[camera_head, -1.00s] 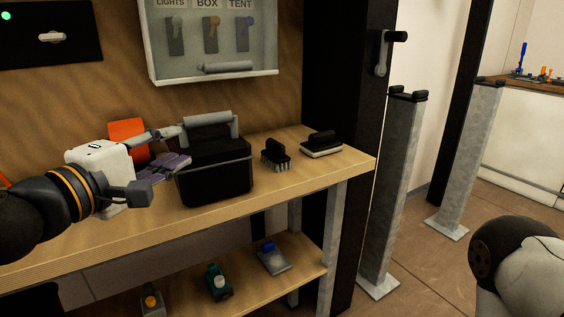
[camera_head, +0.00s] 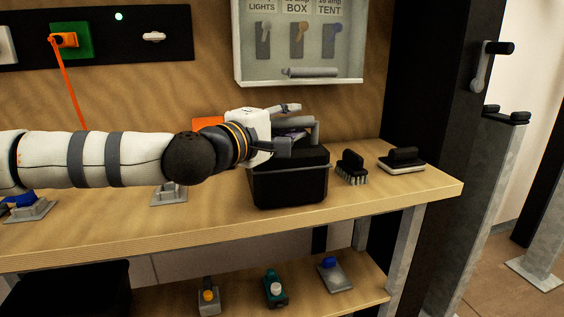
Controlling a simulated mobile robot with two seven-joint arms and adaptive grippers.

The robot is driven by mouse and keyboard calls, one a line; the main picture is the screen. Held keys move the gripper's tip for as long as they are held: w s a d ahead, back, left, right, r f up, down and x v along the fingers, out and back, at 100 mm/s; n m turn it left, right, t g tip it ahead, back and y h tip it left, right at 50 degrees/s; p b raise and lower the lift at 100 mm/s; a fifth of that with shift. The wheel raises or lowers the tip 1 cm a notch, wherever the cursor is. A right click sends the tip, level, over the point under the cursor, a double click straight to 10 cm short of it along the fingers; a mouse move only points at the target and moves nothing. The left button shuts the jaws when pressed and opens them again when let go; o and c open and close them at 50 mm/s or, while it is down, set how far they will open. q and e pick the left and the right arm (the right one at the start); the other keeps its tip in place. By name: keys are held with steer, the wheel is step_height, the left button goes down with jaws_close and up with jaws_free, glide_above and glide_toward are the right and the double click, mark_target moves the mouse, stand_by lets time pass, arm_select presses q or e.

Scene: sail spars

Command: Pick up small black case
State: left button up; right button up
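The small black case (camera_head: 290,182) stands upright on the wooden workbench, with a grey handle (camera_head: 315,130) on top. My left gripper (camera_head: 287,127) comes in from the left at the handle's height, just above the case lid. One finger points out above and behind, and the other shows lower and nearer, with a gap between them. The handle's right end shows beyond the fingers, and its left part is hidden by my gripper. I cannot tell whether the gripper touches it. My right gripper is out of view.
A black brush (camera_head: 351,167) and a black-topped block (camera_head: 402,160) stand right of the case on the workbench (camera_head: 215,222). Something orange (camera_head: 208,123) is partly hidden behind my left arm. A lower shelf (camera_head: 240,298) holds several small items. A fuse cabinet (camera_head: 300,77) hangs above.

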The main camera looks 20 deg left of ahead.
arm_select(q)
jaws_close()
steer(key=shift+r, duration=0.15)
steer(key=shift+r, duration=0.1)
